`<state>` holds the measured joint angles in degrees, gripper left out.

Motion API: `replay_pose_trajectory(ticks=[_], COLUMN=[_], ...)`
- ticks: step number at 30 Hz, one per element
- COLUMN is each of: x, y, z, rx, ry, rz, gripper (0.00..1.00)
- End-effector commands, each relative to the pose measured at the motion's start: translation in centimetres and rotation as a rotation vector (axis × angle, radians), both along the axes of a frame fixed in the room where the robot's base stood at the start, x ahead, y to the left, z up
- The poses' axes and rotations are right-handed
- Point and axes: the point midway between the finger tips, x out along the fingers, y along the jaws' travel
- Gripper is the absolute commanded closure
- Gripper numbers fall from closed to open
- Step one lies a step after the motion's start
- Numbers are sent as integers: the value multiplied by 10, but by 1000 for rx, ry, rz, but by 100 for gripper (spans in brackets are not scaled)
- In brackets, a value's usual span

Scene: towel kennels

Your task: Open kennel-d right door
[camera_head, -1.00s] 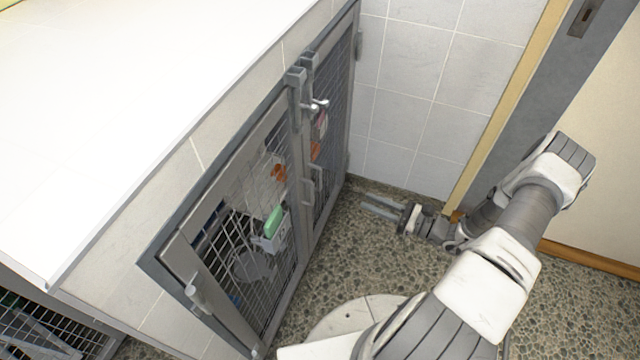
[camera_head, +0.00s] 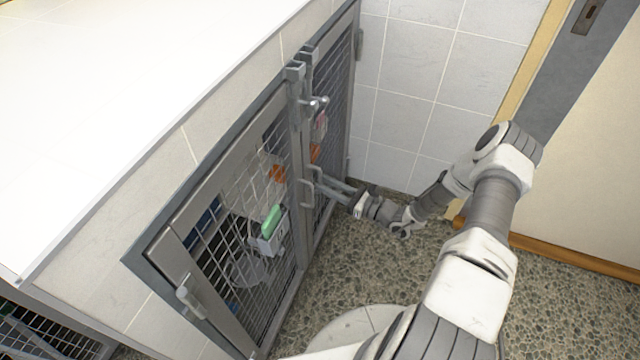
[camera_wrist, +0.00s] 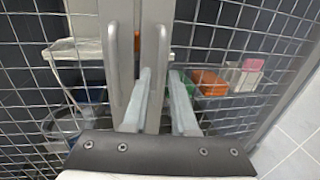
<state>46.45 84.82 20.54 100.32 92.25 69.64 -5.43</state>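The kennel's right door (camera_head: 338,95) is a grey-framed mesh door, closed beside the left mesh door (camera_head: 225,225). Two vertical bar handles stand side by side at the meeting frames. The right door's handle (camera_wrist: 160,50) is the right-hand one in the wrist view; the left door's handle (camera_wrist: 115,65) is beside it. My gripper (camera_head: 322,182) is open at the handles, and in the wrist view its fingers (camera_wrist: 162,80) are apart, with the lower part of the right handle between or just behind them. Contact cannot be told.
A latch (camera_head: 317,103) sits high on the meeting frames. Items show behind the mesh, including a green-topped box (camera_head: 271,228) and an orange thing (camera_head: 276,173). A tiled wall (camera_head: 410,90) stands close on the right of the kennel.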

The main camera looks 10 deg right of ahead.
Motion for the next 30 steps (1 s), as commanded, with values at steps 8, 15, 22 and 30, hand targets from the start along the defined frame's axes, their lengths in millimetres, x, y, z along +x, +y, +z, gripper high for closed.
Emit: replay_pose_trajectory(ticks=[8,15,22,30], x=[19,20,20,20], y=[18,19,19,19], z=[0,1,0,0], rx=[-1,-1,-1,0], ry=[-1,-1,-1,-1], rz=[0,-1,-1,-1], gripper=[74,74,100,100])
